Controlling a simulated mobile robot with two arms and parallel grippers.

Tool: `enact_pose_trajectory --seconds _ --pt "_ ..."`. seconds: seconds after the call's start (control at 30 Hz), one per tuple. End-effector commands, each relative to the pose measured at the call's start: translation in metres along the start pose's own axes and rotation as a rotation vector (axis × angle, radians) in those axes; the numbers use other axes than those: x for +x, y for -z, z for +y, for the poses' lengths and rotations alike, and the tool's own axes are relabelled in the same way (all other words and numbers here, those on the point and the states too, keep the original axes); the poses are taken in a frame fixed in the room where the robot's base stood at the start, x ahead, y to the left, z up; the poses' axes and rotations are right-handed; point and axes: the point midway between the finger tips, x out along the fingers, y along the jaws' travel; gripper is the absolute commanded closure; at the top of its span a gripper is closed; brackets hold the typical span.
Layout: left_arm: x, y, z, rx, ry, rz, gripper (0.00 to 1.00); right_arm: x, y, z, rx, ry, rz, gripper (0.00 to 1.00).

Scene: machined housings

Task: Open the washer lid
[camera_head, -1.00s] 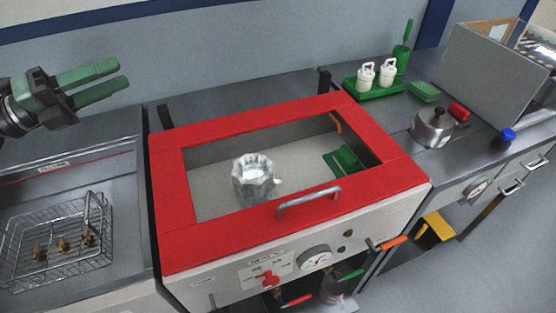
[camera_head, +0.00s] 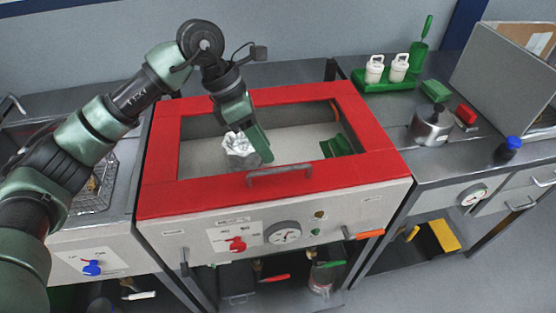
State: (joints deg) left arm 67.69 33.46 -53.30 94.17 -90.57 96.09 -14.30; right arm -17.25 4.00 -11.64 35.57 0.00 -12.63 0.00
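The washer (camera_head: 350,196) stands in the middle with a red-framed lid (camera_head: 165,155) on top. The lid looks shut, lying flat, and has a window. A grey bar handle (camera_head: 280,170) sits on the lid's front edge. Through the window a shiny metal housing (camera_head: 238,150) shows inside, partly covered by my gripper. My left gripper (camera_head: 260,150) points down over the window, just behind and left of the handle, and appears apart from it. Its fingers overlap in this view, so I cannot tell their opening. My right gripper is not in view.
A wire basket (camera_head: 95,185) on the left counter is partly behind my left arm. On the right counter are a green rack (camera_head: 385,85) with white bottles, a metal pot (camera_head: 431,125), a blue-capped jar (camera_head: 508,149) and a grey panel (camera_head: 500,75).

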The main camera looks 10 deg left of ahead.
Motion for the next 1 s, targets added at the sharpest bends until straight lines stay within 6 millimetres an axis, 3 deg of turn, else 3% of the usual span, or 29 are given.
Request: enact_pose_trajectory --seconds 0.3,0.67,0.8,1.0 --pt "0.044 -0.001 -0.001 -0.001 0.003 -0.002 0.66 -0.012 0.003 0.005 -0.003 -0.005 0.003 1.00" --pt "0.052 -0.001 0.000 -0.001 0.001 -0.004 0.66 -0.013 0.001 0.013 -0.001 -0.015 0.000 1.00" --pt "0.052 -0.001 0.000 -0.001 0.001 -0.004 1.00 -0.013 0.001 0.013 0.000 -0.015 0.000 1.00" --pt "0.051 -0.001 0.000 -0.002 0.001 -0.004 1.00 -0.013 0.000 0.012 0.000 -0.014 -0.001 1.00"
